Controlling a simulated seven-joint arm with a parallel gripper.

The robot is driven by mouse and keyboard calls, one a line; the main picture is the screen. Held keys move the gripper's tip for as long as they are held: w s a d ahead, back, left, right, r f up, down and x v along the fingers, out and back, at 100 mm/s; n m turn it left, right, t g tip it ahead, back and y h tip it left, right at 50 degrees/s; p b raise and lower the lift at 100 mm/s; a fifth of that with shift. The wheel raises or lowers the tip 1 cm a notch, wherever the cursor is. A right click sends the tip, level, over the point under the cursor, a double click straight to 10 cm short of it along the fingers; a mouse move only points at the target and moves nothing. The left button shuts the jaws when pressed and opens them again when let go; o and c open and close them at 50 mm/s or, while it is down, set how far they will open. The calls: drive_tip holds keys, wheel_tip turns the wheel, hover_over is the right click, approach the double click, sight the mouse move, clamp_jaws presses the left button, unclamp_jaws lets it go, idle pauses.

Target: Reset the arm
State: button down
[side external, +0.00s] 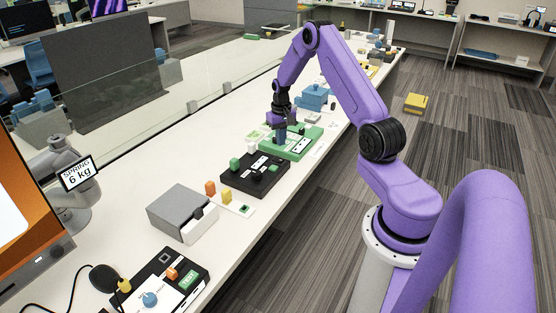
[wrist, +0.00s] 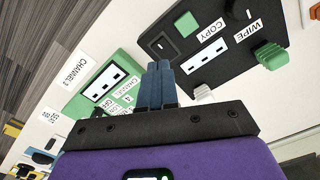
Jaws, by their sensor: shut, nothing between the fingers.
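My purple arm reaches over the white bench in the side external view. My gripper (side external: 281,137) points down above the near part of a green board (side external: 305,145). In the wrist view the blue fingers of my gripper (wrist: 159,68) are together with nothing between them. The green board also shows in the wrist view (wrist: 122,62), with its white slotted panel beside the fingers. I cannot tell whether the fingertips touch anything.
A black panel (side external: 240,180) with a green knob and COPY and WIPE labels lies beside the green board. A grey box (side external: 178,211), small orange and yellow pieces (side external: 226,196) and another black panel (side external: 150,283) are nearer. A blue container (side external: 315,97) stands beyond.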

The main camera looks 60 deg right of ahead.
drive_tip(key=s+a+r+n, duration=0.2)
drive_tip(key=a+r+n, duration=0.3)
drive_tip(key=a, duration=0.9)
drive_tip(key=s+a+r+n, duration=0.1)
drive_tip(key=a+r+n, duration=0.2)
drive_tip(key=a+r, duration=0.75)
drive_tip(key=s+a+r+n, duration=0.1)
drive_tip(key=s+a+n, duration=0.3)
drive_tip(key=s+a, duration=0.8)
drive_tip(key=s+r+n, duration=0.2)
drive_tip(key=s+n, duration=0.4)
drive_tip(key=s, duration=0.9)
drive_tip(key=shift+s+a+r+n, duration=0.15)
drive_tip(key=shift+s+n, duration=0.1)
drive_tip(key=shift+n, duration=0.05)
drive_tip(key=shift+w, duration=0.15)
